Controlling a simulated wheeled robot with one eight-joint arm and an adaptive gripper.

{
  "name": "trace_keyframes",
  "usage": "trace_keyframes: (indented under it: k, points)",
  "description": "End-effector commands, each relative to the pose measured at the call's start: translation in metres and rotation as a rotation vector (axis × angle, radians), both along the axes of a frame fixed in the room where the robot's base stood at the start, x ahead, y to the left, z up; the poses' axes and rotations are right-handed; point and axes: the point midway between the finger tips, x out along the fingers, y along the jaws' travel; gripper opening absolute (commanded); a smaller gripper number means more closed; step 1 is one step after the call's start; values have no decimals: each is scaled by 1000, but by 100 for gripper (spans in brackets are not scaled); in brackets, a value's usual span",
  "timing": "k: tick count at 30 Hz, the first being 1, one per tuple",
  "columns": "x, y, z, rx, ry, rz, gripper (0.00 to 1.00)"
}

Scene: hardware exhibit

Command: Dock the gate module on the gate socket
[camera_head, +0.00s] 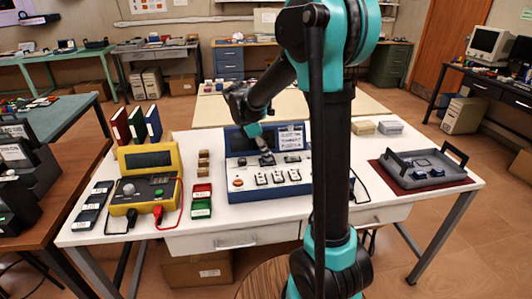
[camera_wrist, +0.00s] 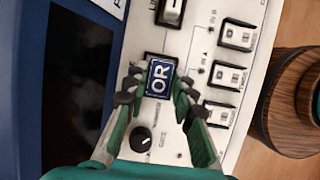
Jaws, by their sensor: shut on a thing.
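The gate module (camera_wrist: 160,77) is a small blue block with a white-bordered "OR" label. My gripper (camera_wrist: 158,88) is shut on it, one finger on each side, over the white face of the blue-framed console (camera_wrist: 190,52). A dark edge shows just past the module, where the gate socket seems to be; the module and fingers hide most of it. I cannot tell if the module is seated or above it. In the head view my gripper (camera_head: 265,155) is over the console's upper middle (camera_head: 240,173), and the module is too small to make out.
A black knob (camera_wrist: 141,138) and several white switches (camera_wrist: 237,35) flank the module on the console. A yellow meter (camera_head: 148,178) and red and green boxes (camera_head: 201,200) stand to the left.

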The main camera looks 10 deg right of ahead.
Motion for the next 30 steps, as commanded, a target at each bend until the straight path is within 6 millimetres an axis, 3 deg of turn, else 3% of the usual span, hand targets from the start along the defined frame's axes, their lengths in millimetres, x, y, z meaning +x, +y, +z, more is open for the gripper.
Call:
trace_keyframes:
  k: [26, 27, 30]
  points:
    - [0, 0, -13, 0, 0, 0, 0]
    - [0, 0, -12, 0, 0, 0, 30]
    - [0, 0, -12, 0, 0, 0, 34]
